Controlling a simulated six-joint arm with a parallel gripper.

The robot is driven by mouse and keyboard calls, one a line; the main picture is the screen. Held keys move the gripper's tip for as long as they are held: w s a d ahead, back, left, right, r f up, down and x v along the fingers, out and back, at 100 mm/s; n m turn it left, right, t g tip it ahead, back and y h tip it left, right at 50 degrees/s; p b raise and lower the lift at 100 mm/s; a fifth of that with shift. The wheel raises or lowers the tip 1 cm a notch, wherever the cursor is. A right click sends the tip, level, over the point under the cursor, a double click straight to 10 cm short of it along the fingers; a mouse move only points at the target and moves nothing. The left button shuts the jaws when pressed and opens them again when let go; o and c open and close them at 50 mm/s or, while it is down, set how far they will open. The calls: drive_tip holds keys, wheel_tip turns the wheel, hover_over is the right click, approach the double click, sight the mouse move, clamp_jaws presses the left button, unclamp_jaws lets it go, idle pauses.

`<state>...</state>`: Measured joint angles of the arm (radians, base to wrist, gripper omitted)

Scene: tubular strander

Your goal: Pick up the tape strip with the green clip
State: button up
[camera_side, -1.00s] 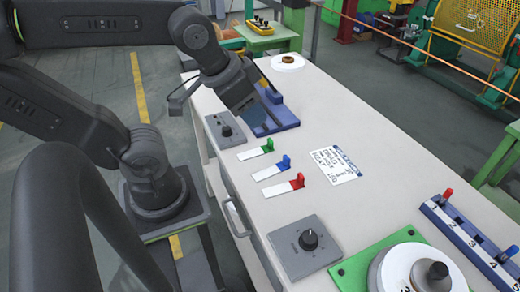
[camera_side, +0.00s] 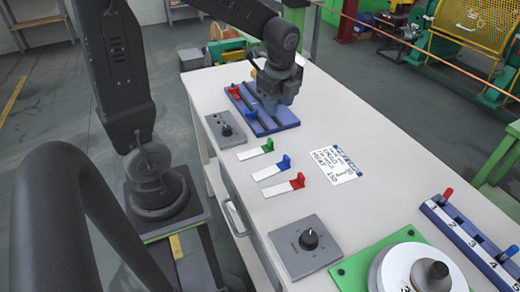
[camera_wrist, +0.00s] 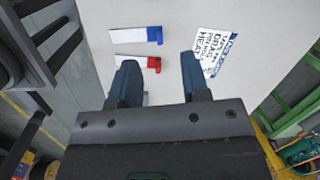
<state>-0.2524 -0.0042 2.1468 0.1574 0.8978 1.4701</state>
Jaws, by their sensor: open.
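The white tape strip with the green clip (camera_side: 268,145) lies flat on the table in the side view, the farthest of a row of three. The strips with the blue clip (camera_side: 283,162) and red clip (camera_side: 297,182) lie nearer the camera. My gripper (camera_side: 271,108) is over the blue slotted rack (camera_side: 285,120), beyond the green-clip strip and apart from it. In the wrist view my gripper (camera_wrist: 159,60) has its two blue fingers apart, with nothing held. A blue-clip strip (camera_wrist: 130,36) and a red-clip strip (camera_wrist: 152,65) show there; the green clip does not.
A knob box (camera_side: 225,129) stands left of the rack, another (camera_side: 308,245) at the front. A written card (camera_side: 335,166) lies right of the strips. A green plate with a spool (camera_side: 345,270) and a numbered blue rack (camera_side: 470,240) stand at the front right. The table's middle right is clear.

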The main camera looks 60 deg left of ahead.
wheel_tip(320, 180, down, 3)
drive_tip(key=w+a+m, duration=0.1)
drive_tip(key=a+m, duration=0.1)
drive_tip(key=m, duration=0.1)
hover_over(270, 140)
drive_tip(key=d, duration=0.1)
drive_tip(key=shift+g, duration=0.4)
drive_tip(key=f, duration=0.8)
drive_tip(key=shift+w+d, duration=0.1)
drive_tip(key=shift+w, duration=0.25)
drive_tip(key=shift+s+a+f, duration=0.1)
drive_tip(key=shift+a+f, duration=0.1)
drive_tip(key=shift+f, duration=0.65)
drive_tip(key=shift+s+a+f, duration=0.1)
drive_tip(key=shift+a+f, duration=0.15)
drive_tip(key=shift+f, duration=0.65)
drive_tip(key=shift+s+a+f, duration=0.1)
drive_tip(key=shift+a+f, duration=0.1)
drive_tip(key=shift+f, duration=0.65)
clamp_jaws()
